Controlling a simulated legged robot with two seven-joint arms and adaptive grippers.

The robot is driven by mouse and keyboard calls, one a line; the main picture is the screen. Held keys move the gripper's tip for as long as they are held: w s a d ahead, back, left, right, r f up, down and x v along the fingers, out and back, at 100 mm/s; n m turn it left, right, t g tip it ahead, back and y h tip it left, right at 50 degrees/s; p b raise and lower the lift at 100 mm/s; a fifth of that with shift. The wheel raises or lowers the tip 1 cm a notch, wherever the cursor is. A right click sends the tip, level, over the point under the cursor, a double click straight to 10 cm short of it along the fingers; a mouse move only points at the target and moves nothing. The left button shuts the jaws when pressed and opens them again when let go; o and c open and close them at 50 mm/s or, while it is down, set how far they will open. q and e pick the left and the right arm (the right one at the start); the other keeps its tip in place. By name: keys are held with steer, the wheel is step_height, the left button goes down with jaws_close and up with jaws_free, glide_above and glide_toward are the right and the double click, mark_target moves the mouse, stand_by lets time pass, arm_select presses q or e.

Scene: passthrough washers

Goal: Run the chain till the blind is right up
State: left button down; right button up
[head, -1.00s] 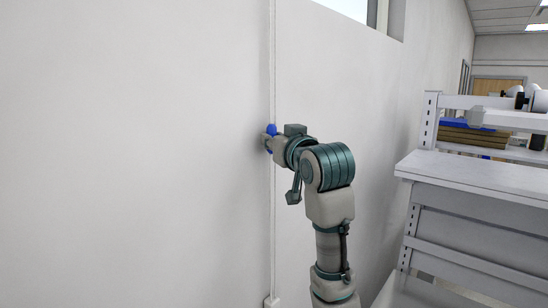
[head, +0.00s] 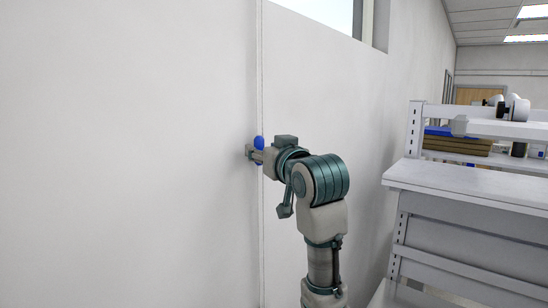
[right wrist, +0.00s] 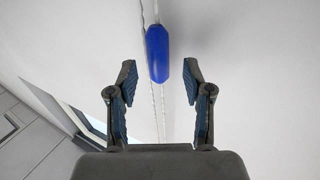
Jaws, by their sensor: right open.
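The chain (head: 261,80) hangs along the white wall as a thin pale line in the head view. In the right wrist view it shows as two beaded strands (right wrist: 158,105). A blue connector (head: 259,143) is on the chain; in the right wrist view this blue connector (right wrist: 157,54) lies at the fingertip level, between and slightly beyond the fingers. My right gripper (right wrist: 158,72) is open, with a gap on each side of the connector. In the head view my right gripper (head: 252,152) is at the wall by the connector. The blind itself cannot be made out.
A window (head: 330,12) is high in the wall at the top. A white workbench with shelving (head: 460,185) stands to the right, holding boxes (head: 458,144) and equipment. The wall left of the chain is bare.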

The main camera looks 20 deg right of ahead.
steer(key=s+d, duration=0.1)
steer(key=s, duration=0.9)
steer(key=shift+d, duration=0.35)
steer(key=shift+w+f, duration=0.1)
steer(key=shift+f, duration=0.05)
